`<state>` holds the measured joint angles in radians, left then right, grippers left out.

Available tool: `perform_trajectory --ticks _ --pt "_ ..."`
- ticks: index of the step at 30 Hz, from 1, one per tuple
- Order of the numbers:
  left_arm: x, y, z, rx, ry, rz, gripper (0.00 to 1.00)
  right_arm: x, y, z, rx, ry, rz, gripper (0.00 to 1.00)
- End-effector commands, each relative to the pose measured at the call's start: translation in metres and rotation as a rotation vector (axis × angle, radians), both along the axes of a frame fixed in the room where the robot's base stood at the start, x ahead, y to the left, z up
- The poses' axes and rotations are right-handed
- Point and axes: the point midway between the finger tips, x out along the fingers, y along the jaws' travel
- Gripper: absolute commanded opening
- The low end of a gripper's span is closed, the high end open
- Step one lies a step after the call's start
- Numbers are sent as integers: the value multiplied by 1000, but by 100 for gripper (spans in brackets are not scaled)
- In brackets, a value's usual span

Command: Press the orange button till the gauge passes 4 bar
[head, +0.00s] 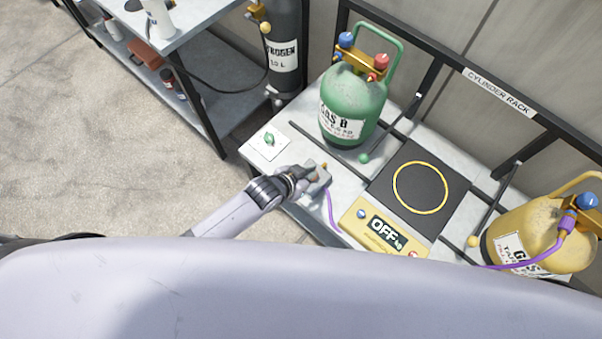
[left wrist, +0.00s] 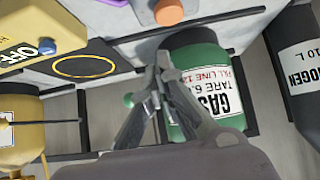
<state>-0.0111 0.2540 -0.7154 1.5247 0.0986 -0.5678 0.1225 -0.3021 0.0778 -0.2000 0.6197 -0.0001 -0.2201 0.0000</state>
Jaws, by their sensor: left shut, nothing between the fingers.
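The orange button (left wrist: 168,12) sits on a small grey box at the top edge of the left wrist view, beyond my fingertips. In the head view the grey box (head: 318,188) stands on the bench, and my gripper covers part of it. My left gripper (head: 312,174) is right at the box, shut and empty. In the left wrist view its fingers (left wrist: 160,62) meet just short of the button in the picture; I cannot tell whether they touch the box. No gauge face can be read in either view. My right gripper is not in view.
A green cylinder (head: 352,100) stands behind the box. A scale (head: 440,230) reading OFF lies to the right, with a yellow cylinder (head: 540,235) beyond. A purple hose (head: 331,212) runs by the box. A white plate with a green knob (head: 268,140) is to the left.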

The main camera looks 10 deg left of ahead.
Motion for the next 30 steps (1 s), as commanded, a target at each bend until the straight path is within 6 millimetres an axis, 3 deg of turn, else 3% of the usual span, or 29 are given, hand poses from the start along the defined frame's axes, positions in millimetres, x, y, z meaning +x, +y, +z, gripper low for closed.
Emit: perform_trajectory --ticks 6,11,30 --pt "-21 15 25 -1 0 1 0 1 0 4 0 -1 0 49" --pt "-29 20 35 -2 0 0 0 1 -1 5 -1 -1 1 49" --pt "-30 22 38 -1 -1 0 0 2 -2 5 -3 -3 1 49"
